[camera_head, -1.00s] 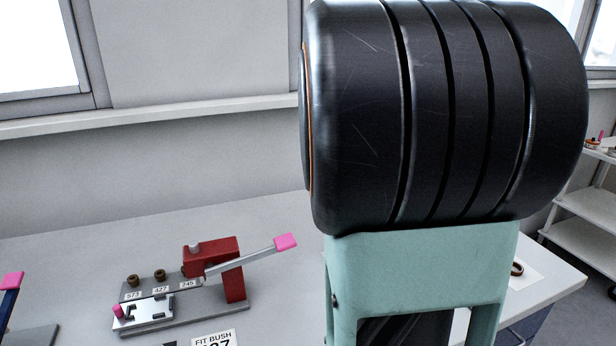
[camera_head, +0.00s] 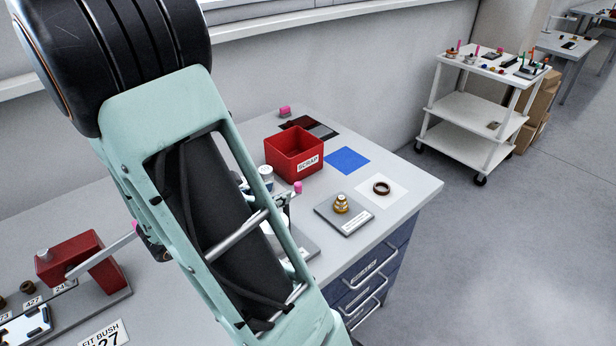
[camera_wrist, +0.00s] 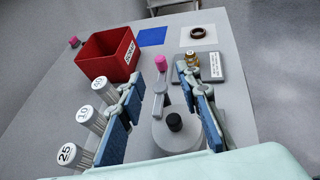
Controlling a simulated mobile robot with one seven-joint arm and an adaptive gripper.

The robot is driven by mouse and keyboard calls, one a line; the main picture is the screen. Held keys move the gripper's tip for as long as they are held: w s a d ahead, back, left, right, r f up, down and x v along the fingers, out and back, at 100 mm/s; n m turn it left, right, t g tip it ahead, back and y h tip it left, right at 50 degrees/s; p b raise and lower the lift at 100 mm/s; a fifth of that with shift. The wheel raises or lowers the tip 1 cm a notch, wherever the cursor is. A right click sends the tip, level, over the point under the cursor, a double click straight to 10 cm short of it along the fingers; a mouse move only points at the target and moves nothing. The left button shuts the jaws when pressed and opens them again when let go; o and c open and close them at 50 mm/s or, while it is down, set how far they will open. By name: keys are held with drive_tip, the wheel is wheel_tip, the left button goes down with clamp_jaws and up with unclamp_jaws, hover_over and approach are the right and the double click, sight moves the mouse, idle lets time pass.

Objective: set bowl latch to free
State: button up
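In the wrist view, a grey lever with a pink tip (camera_wrist: 161,63) stands beside a round grey base (camera_wrist: 172,137) with a black knob (camera_wrist: 174,121). No label names the bowl latch, so I cannot tell for sure that this is it. The pink tip also shows in the head view (camera_head: 298,187), just right of my arm; the rest is mostly hidden. My gripper (camera_wrist: 168,95) is open, its blue-padded fingers apart on either side of the lever. Nothing is held. I cannot tell whether the right finger touches anything.
A red SCRAP box (camera_head: 293,153), blue mat (camera_head: 347,160) and white mat (camera_head: 392,203) with a brown ring lie beyond. A plate (camera_head: 331,216) holds a brass part. Numbered cylinders (camera_wrist: 90,118) stand left of my gripper. A white cart (camera_head: 447,106) is at right.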

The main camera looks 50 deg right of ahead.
sight(297, 184)
drive_tip(key=x, duration=1)
drive_tip(key=shift+w+d+f, duration=0.1)
drive_tip(key=shift+w+d, duration=0.05)
drive_tip(key=shift+d, duration=0.2)
clamp_jaws()
